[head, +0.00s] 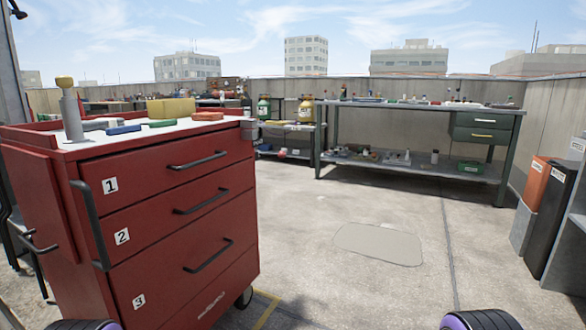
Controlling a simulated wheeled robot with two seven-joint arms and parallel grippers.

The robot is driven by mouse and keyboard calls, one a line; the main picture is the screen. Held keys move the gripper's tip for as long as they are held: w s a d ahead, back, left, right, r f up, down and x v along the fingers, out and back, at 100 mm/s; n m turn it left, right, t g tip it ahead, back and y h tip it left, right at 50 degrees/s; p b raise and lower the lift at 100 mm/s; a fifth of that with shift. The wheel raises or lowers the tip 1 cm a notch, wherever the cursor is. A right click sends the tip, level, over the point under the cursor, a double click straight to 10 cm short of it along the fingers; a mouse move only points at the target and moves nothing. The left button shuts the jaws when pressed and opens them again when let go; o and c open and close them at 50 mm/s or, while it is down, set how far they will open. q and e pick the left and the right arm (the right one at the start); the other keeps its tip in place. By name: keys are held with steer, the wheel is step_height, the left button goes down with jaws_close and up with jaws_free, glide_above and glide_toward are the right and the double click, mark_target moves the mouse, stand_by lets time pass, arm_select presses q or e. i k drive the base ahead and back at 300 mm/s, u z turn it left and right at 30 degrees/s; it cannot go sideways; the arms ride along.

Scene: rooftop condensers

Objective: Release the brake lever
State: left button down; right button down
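A red tool cart (150,215) with three numbered drawers stands close at the left. No part is clearly marked as a brake lever. A grey upright post with a yellow top (70,108) stands at the cart's near left top corner; I cannot tell whether it is the lever. A black caster (244,297) shows under the cart's right corner; any lever on it is too small to make out. Two dark, purple-ringed parts of my arms show at the bottom edge. Neither gripper's fingers are in view.
A yellow block (171,108) and several small tools lie on the cart's top. A dark workbench (420,108) with a lower shelf stands at the back. Orange and black bins (537,184) stand at the right. The concrete floor (340,285) between is clear.

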mark_target(281, 155)
steer(key=z, duration=1.45)
steer(key=i, duration=1)
steer(key=u, duration=2.35)
